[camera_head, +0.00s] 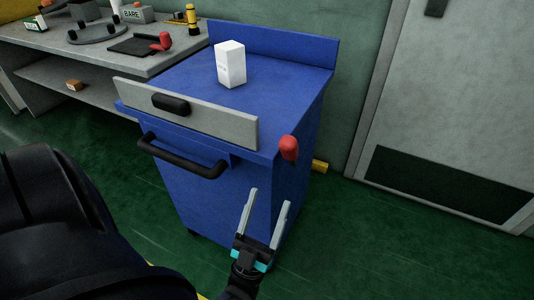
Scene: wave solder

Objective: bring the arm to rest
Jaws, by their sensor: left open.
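My left gripper (266,212) is open and empty, its two grey fingers apart and pointing up in the picture. It is in front of the lower right part of a blue cabinet (215,190); I cannot tell whether it touches it. A large dark part of my own body fills the lower left. My right gripper is not in view.
A white box (230,65) stands on the blue cabinet top. The cabinet has a grey front panel (215,122), a black handle (180,160) and a red knob (288,148). A cluttered grey bench (165,58) is at left. Green floor (400,240) is clear at right, before a grey door (460,90).

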